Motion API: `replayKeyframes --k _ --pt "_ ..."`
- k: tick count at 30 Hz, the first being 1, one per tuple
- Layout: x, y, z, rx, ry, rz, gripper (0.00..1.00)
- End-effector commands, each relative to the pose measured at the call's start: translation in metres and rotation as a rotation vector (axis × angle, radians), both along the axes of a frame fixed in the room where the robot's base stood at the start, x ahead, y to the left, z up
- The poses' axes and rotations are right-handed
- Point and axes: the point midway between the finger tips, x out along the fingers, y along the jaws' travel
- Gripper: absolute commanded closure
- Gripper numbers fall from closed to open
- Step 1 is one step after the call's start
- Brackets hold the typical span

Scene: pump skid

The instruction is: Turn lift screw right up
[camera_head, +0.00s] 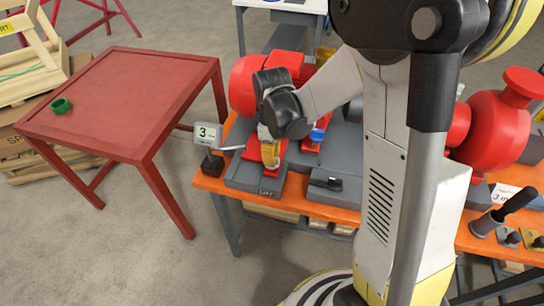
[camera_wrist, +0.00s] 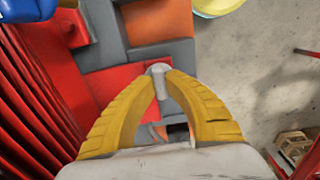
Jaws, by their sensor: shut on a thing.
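My gripper (camera_head: 270,158) is low over the grey block with the "LIFT" label (camera_head: 268,193), at the front of the pump skid. In the wrist view its two yellow fingers (camera_wrist: 159,78) close together around a small grey round-headed screw (camera_wrist: 158,68), seemingly the right lift screw. The screw stands beside a red base plate (camera_wrist: 110,88). In the head view my fingers hide the screw, so its height cannot be told. A red motor (camera_head: 243,86) is behind the gripper, partly hidden by my wrist.
A dial indicator reading 3 (camera_head: 208,135) stands just left of my gripper. The orange bench (camera_head: 212,182) holds a dark tool (camera_head: 326,183) and a red pump (camera_head: 500,130).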

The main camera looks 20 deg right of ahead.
Motion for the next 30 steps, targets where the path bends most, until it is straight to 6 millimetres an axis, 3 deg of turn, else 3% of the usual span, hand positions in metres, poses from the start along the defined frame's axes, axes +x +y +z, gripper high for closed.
replayKeyframes --k 11,30 --pt "-0.0004 0.0000 -0.0009 0.000 0.000 -0.099 1.00" --pt "-0.0004 0.0001 -0.0010 0.000 0.000 -0.668 1.00"
